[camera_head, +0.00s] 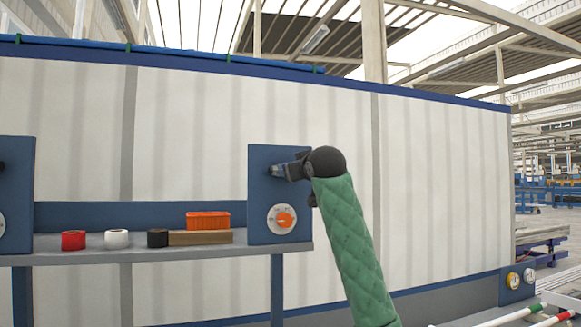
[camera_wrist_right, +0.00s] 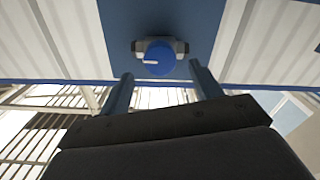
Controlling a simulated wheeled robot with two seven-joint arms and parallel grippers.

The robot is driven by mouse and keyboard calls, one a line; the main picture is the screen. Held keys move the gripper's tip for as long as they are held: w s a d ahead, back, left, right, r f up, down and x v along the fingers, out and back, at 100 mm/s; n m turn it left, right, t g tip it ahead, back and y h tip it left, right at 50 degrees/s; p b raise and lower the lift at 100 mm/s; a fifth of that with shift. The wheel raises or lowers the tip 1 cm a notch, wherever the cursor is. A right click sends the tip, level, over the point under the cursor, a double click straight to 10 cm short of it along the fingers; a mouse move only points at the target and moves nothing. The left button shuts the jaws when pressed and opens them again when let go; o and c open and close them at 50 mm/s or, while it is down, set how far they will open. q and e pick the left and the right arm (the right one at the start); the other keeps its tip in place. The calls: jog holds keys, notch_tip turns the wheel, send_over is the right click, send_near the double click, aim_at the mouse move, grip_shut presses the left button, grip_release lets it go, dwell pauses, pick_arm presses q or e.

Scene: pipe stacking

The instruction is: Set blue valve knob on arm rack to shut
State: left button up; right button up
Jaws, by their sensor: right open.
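The blue valve knob (camera_wrist_right: 160,58) shows in the right wrist view, mounted on a grey valve body against the blue panel (camera_wrist_right: 200,15). A short white mark on the knob lies roughly level in that view, toward the left. My right gripper (camera_wrist_right: 161,72) is open, with its two blue fingers on either side of the knob's near edge and apart from it. In the head view my right gripper (camera_head: 277,171) is at the upper part of the blue panel (camera_head: 262,205), and the knob cannot be made out there. My left gripper is not in view.
An orange knob on a white dial (camera_head: 284,219) sits below on the same panel. The shelf (camera_head: 190,251) to the left holds red (camera_head: 73,240), white (camera_head: 117,239) and black (camera_head: 157,238) rolls and an orange bin (camera_head: 208,220) on a brown block (camera_head: 200,238).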

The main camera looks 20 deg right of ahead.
jog(key=w+p, duration=0.2)
jog(key=w, duration=0.3)
jog(key=shift+a, duration=0.1)
jog(key=shift+s, duration=0.1)
jog(key=c, duration=1)
